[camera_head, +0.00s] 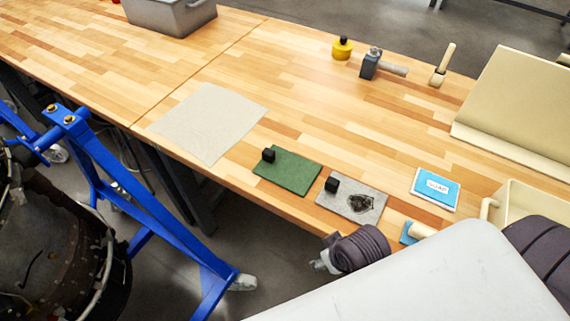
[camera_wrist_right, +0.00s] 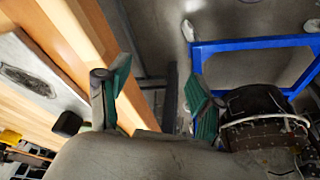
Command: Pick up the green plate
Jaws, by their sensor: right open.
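The green plate (camera_head: 290,172) lies flat near the front edge of the wooden table in the head view, with a black knob (camera_head: 268,155) at its left end. Nothing covers it there. I cannot make it out clearly in the right wrist view. My right gripper (camera_wrist_right: 158,78) is open and empty, its green-padded fingers apart with floor between them. In the head view its wrist (camera_head: 358,247) is off the table's front edge, to the right of and nearer than the green plate. My left gripper is not in view.
A grey plate (camera_head: 340,204) with a black knob and dark patch lies just right of the green plate. A beige sheet (camera_head: 210,122) lies to its left.

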